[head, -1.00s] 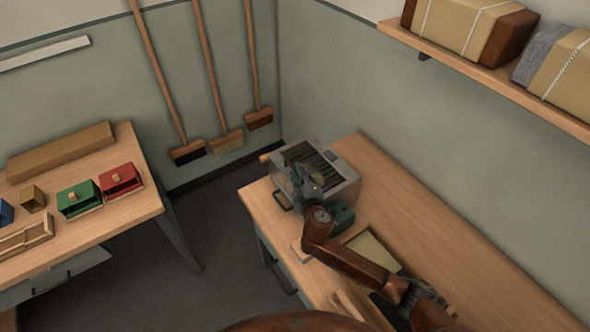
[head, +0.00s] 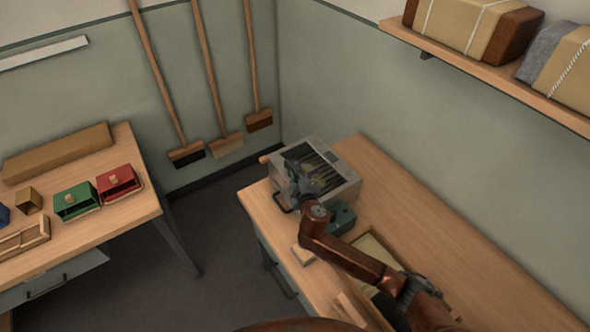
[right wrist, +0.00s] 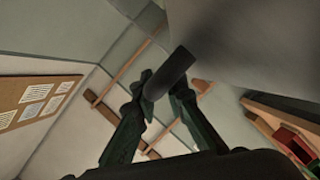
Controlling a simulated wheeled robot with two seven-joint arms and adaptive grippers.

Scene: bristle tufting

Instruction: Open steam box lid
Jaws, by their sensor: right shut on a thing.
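The steam box (head: 342,191) is a grey metal box at the far left end of the right-hand bench. Dark slats or an opening show at its top in the head view. My right gripper (head: 298,168) is over its left side and covers part of it. In the right wrist view my right gripper (right wrist: 163,88) has its dark green fingers on either side of a dark round handle (right wrist: 176,66). A smooth grey surface (right wrist: 260,45), apparently the lid, fills the upper right there. The lid's exact angle is hard to tell. My left gripper is out of view.
A teal block (head: 343,217) stands close to the box, near my right arm. A shallow tray (head: 373,246) lies nearer on the bench. The bench along the wall is clear. The left table holds a green box (head: 76,203) and a red box (head: 119,184). Brooms hang behind.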

